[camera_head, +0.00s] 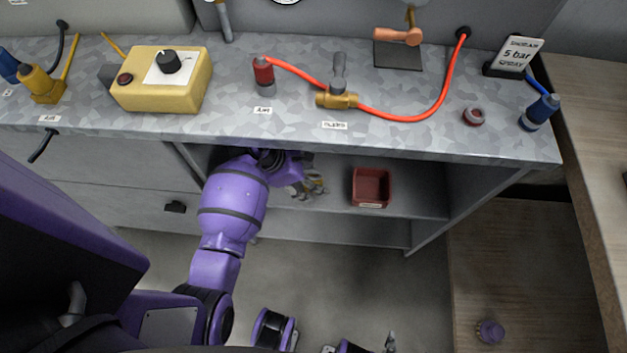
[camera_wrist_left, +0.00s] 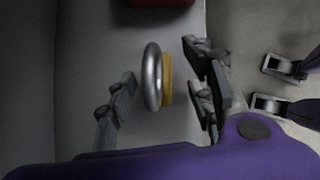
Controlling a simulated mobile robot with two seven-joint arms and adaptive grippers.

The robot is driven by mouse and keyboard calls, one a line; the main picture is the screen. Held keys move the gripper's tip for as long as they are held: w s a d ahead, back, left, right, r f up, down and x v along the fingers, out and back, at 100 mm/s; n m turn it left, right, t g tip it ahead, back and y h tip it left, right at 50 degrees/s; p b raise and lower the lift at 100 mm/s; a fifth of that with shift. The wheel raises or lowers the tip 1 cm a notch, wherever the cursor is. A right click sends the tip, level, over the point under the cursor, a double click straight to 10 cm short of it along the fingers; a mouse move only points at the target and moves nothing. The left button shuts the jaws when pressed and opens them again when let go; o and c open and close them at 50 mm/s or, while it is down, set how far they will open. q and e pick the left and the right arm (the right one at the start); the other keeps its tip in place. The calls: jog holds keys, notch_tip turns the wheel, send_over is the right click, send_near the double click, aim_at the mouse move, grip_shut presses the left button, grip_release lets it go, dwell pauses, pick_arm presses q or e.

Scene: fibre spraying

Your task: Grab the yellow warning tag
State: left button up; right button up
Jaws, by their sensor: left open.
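The yellow warning tag (camera_wrist_left: 167,80) shows in the left wrist view as a thin yellow edge beside a silver metal ring (camera_wrist_left: 152,76). They are on the grey shelf, between my two finger sets; whether the ring and tag are joined I cannot tell. My left gripper (camera_wrist_left: 160,95) is open, with a finger on each side and visible gaps to both. In the head view my left gripper (camera_head: 308,186) reaches under the counter into the open shelf, and a small yellowish patch (camera_head: 318,189) shows beside its fingers.
A red bin (camera_head: 371,187) stands on the shelf right of my left gripper. The counter (camera_head: 220,120) overhangs my arm. On it are a yellow control box (camera_head: 162,79), a brass valve (camera_head: 337,99) and a red hose (camera_head: 410,118). A cabinet wall bounds the shelf's right.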

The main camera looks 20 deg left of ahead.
pick_arm(q)
jog(key=shift+d+f, duration=0.2)
jog(key=shift+f, duration=0.25)
jog(key=shift+w, duration=0.1)
grip_shut()
jog(key=shift+r, duration=0.15)
